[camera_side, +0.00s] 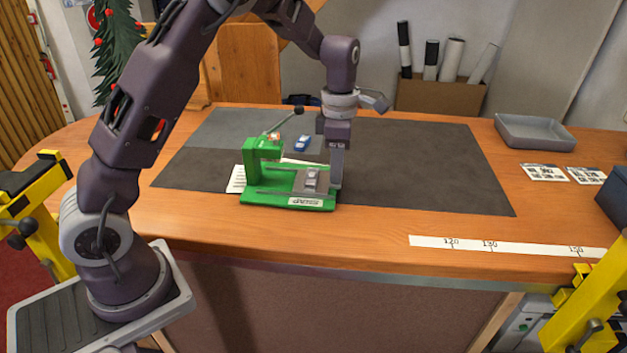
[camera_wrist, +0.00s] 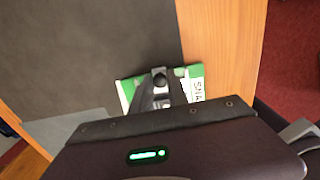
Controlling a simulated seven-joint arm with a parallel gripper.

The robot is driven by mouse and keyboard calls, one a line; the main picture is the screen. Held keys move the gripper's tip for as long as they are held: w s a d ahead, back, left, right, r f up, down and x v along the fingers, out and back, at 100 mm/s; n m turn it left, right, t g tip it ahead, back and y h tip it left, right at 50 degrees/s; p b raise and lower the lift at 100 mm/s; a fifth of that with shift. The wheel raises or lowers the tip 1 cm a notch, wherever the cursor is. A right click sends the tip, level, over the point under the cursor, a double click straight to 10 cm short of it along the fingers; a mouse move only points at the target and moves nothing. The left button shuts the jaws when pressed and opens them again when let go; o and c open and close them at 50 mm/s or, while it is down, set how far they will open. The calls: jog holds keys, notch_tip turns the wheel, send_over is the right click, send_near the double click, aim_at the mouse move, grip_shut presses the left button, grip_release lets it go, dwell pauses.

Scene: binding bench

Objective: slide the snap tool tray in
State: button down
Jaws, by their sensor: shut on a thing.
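The green snap tool (camera_side: 262,178) stands on the dark mat near the bench's front edge, its lever raised at the back and its white label facing forward. Its grey tray (camera_side: 299,186) sits at the right part of the green base, with a small pale metallic piece (camera_side: 312,174) on it. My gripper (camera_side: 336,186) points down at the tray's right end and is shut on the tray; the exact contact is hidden. In the wrist view the fingers (camera_wrist: 160,88) cover the middle of the tool's green base (camera_wrist: 196,75).
A small blue-and-white object (camera_side: 302,143) lies behind the tool, and a white sheet is partly under it. A grey bin (camera_side: 545,132) and printed cards (camera_side: 545,173) are at the right. A ruler strip (camera_side: 500,246) runs along the front edge. The mat's right half is clear.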

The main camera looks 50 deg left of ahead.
aim_at(314, 173)
jog(key=shift+s+a, duration=1.75)
jog(key=shift+a, duration=0.05)
jog(key=c, duration=1.6)
grip_release()
jog(key=shift+o, duration=0.2)
